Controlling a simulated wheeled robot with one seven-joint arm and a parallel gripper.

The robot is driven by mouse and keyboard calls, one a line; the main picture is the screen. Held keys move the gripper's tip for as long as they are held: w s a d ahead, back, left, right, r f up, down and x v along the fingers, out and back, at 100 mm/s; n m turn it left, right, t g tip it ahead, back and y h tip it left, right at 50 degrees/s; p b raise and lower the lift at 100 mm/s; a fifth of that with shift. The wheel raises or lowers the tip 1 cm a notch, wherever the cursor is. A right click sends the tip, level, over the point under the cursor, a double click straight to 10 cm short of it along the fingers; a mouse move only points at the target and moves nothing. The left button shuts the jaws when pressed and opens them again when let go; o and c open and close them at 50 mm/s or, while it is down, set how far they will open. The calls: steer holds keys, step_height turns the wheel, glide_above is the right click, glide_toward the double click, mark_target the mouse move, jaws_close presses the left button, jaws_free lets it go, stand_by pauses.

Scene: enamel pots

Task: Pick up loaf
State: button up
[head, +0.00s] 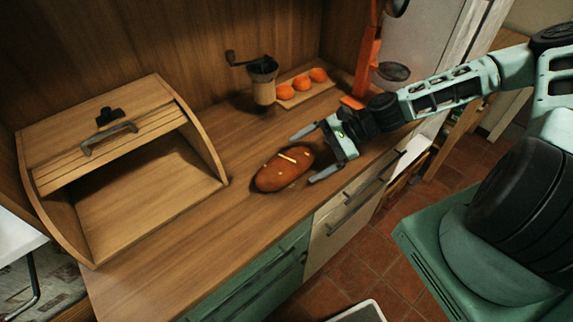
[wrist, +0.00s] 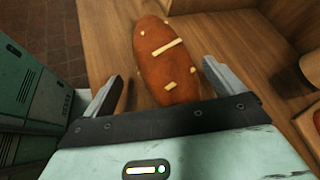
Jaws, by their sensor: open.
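The loaf (head: 283,169) is brown and oblong with pale strips on top. It lies on the wooden counter to the right of the bread box. My gripper (head: 307,158) is open at the loaf's right end, with its fingers pointing left toward it. In the wrist view the loaf (wrist: 166,62) runs up from between the two open fingers, its near end in the gap between them (wrist: 163,85). The fingers look apart from the loaf on both sides. Whether the fingertips are down at the loaf's height is hard to tell.
An open wooden bread box (head: 150,190) stands on the left of the counter (head: 235,215). A grinder (head: 263,80) and a board with oranges (head: 302,85) are at the back. An orange stand (head: 368,60) is behind my arm. Drawers (head: 345,205) lie below the front edge.

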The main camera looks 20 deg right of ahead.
mark_target(301, 159)
steer(key=p+x, duration=0.1)
steer(key=x, duration=0.2)
steer(key=shift+w+a, duration=0.15)
steer(key=shift+a, duration=0.25)
steer(key=shift+a+f+p, duration=0.3)
steer(key=shift+a+f, duration=0.05)
steer(key=shift+f, duration=0.1)
steer(key=c, duration=1.3)
steer(key=shift+r, duration=0.1)
